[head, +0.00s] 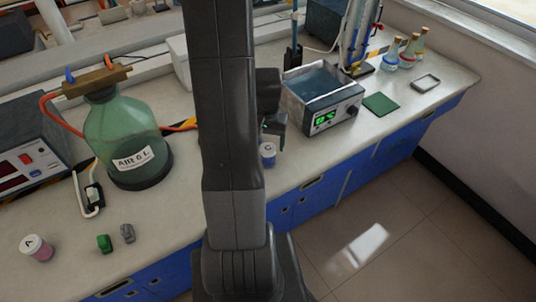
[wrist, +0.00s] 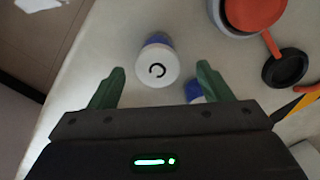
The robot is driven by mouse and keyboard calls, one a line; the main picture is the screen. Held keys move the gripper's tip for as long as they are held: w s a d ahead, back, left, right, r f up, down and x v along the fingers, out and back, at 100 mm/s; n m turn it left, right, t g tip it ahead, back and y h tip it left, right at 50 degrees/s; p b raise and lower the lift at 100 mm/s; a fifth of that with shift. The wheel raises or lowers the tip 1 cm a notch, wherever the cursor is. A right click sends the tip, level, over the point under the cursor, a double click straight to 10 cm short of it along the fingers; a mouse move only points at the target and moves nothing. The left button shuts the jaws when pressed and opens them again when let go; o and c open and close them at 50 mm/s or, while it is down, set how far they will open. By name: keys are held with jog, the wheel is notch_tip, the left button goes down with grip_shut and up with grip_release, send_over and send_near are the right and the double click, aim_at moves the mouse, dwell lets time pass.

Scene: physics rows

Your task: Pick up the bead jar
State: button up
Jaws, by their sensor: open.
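A small jar with a white lid marked C and blue contents (head: 268,154) stands near the front edge of the bench, partly behind my arm. The wrist view shows its lid (wrist: 157,66) from above. A second jar with a lid marked A and pink contents (head: 35,249) stands at the far left. I cannot tell from the labels which is the bead jar. My gripper (wrist: 160,69) is open and empty, its green fingers on either side of the C jar's lid in the picture. I cannot tell whether they reach down beside it.
A blue item (wrist: 195,91) shows beside the right finger, partly hidden. A green bottle (head: 118,135) stands left of my arm, a water bath (head: 322,100) right of it. Small green (head: 104,243) and grey (head: 127,233) pieces lie front left. Flasks (head: 409,52) stand at the back right.

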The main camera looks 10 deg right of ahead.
aim_at(268, 148)
jog(key=shift+d+f+p, duration=0.15)
jog(key=shift+f+p, duration=0.35)
jog(key=shift+f, duration=2.55)
jog(key=c, duration=1.1)
